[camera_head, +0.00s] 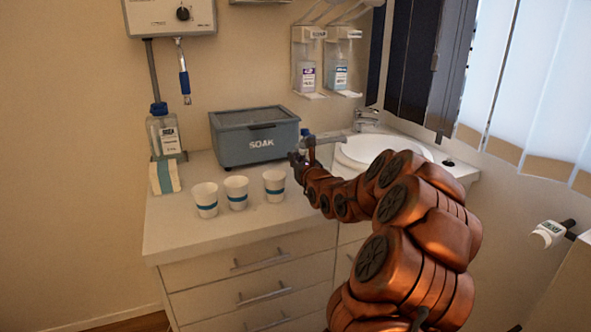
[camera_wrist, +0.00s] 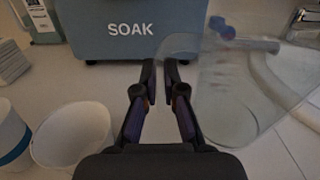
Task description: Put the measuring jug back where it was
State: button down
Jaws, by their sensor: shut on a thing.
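The measuring jug (camera_wrist: 228,105) is a clear, see-through vessel on the right of the wrist view. Its left edge lies at my fingertips. My gripper (camera_wrist: 166,72) is shut on this edge, with a narrow gap between the dark fingers; the exact contact is hard to see through the clear wall. In the head view my gripper (camera_head: 303,158) is over the counter, between the SOAK box and the basin. The jug is too clear and small there to make out.
The grey SOAK box (camera_head: 255,138) stands behind my gripper; it also shows in the wrist view (camera_wrist: 130,30). Several white cups, one of them (camera_head: 236,192) blue-banded, stand left. The basin (camera_head: 375,150) is right. The counter front (camera_head: 215,235) is clear.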

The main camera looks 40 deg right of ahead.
jog(key=shift+f, duration=1.85)
jog(key=shift+f, duration=0.1)
jog(key=c, duration=1.3)
grip_release()
jog(key=shift+s+a, duration=0.1)
jog(key=shift+s, duration=0.45)
jog(key=v, duration=0.5)
jog(key=b+v, duration=0.1)
jog(key=v, duration=0.5)
jog(key=shift+r, duration=0.25)
